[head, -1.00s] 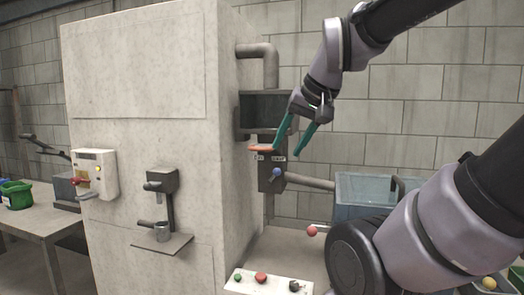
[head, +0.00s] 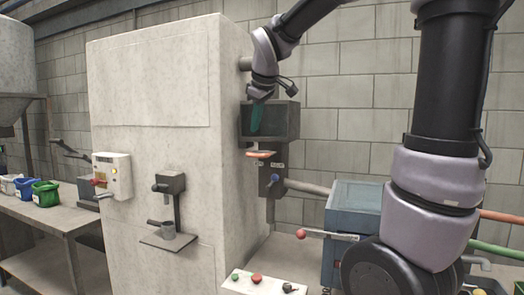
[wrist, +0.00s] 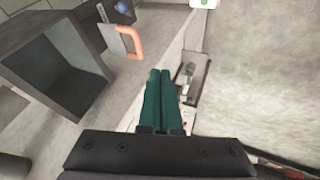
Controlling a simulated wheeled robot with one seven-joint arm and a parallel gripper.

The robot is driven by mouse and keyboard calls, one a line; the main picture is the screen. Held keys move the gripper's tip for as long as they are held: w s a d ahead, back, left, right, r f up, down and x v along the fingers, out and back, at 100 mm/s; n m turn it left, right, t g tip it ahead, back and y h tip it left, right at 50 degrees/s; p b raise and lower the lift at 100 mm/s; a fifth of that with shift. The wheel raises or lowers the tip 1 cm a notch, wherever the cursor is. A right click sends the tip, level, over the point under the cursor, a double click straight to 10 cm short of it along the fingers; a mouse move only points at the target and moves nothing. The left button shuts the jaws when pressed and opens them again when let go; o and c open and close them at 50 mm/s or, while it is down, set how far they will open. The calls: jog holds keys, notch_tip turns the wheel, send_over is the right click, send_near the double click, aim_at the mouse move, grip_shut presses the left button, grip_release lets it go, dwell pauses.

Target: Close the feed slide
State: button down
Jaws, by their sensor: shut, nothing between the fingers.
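The feed slide shows as a thin plate with an orange handle (head: 261,154) at the foot of the dark open-topped hopper (head: 285,122), on the side of the pale cabinet. In the wrist view the orange handle (wrist: 133,43) sticks out at the end of its grey plate. My gripper (head: 255,131) is above the handle, in front of the hopper. Its green fingers (wrist: 159,75) are together and empty, apart from the handle, which lies up and to their left in the wrist view. How far the plate sits inside its slot is hard to tell.
Below the slide is a dark block with a blue knob (head: 275,179). A pipe runs right to a blue-grey bin (head: 355,205) with a red-knobbed lever (head: 302,234). The pale cabinet (head: 150,70) stands close on the left. A button panel (head: 262,283) lies in front.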

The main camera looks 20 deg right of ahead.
jog(key=w+d+f, duration=0.1)
jog(key=w+f, duration=0.8)
jog(key=shift+d+n, duration=0.3)
jog(key=shift+d, duration=0.05)
jog(key=shift+w, duration=0.1)
jog(key=w+d, duration=0.1)
jog(key=w, duration=0.1)
jog(key=w+d, duration=0.1)
jog(key=shift+w+d, duration=0.4)
jog(key=shift+s+a, duration=0.1)
